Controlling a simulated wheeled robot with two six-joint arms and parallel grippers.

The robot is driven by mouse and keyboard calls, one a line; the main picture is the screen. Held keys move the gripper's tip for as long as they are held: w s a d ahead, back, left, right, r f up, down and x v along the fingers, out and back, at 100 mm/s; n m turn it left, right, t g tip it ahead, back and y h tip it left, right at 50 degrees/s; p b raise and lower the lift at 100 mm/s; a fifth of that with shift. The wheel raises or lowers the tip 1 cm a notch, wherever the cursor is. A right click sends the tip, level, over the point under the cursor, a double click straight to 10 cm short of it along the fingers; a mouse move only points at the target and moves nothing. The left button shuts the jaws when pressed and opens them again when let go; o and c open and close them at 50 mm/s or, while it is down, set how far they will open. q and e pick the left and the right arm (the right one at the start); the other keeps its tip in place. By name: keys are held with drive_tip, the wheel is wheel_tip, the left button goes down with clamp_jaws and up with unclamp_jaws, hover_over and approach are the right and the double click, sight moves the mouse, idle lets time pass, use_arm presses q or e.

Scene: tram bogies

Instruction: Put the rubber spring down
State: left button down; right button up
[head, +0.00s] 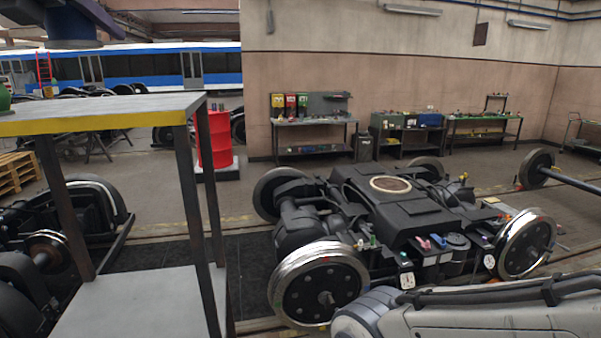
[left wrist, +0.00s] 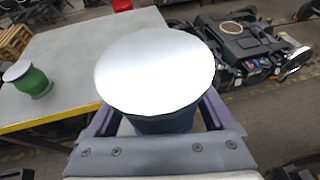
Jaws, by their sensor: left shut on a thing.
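My left gripper (left wrist: 158,116) is shut on a rubber spring (left wrist: 155,70). The spring has a dark blue body and a round pale metal top plate, and most of its body is hidden under the plate. In the head view a dark blue shape at the top left edge, cut off by the frame, seems to be the left gripper with the spring (head: 75,42), above the table (head: 110,104). The grey table top with a yellow edge also shows in the left wrist view (left wrist: 75,60), beside and beyond the held spring. My right gripper is out of view.
A green spring with a metal top (left wrist: 34,82) stands on the table's left part. Much of the table top is bare. A red drum (head: 214,140) stands behind the table. A bogie (head: 390,205) is to the right, with one of my arm links before it.

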use_arm(q)
drive_tip(key=shift+s, duration=0.35)
drive_tip(key=shift+s+d+f, duration=0.15)
drive_tip(key=shift+s+d, duration=0.05)
drive_tip(key=shift+s, duration=0.05)
drive_tip(key=shift+w+d+f, duration=0.25)
drive_tip(key=shift+w+f, duration=0.2)
drive_tip(key=shift+f, duration=0.2)
drive_tip(key=shift+s+a+f, duration=0.15)
drive_tip(key=shift+s+f, duration=0.3)
drive_tip(key=d+f+m+g+h+b, duration=0.2)
drive_tip(key=d+f+m+h+b, duration=0.1)
drive_tip(key=f, duration=2.2)
drive_tip(key=s+d+f+m+g+h+b, duration=0.1)
drive_tip(key=d+f+m+h+b, duration=0.3)
drive_tip(key=f, duration=2.2)
drive_tip(key=d+f+m+g+h+b, duration=0.2)
drive_tip(key=d+f+m+h+b, duration=0.2)
drive_tip(key=f, duration=2.1)
drive_tip(key=shift+s+d+f+g, duration=0.15)
drive_tip(key=shift+d+f+g, duration=0.25)
drive_tip(key=shift+d, duration=0.7)
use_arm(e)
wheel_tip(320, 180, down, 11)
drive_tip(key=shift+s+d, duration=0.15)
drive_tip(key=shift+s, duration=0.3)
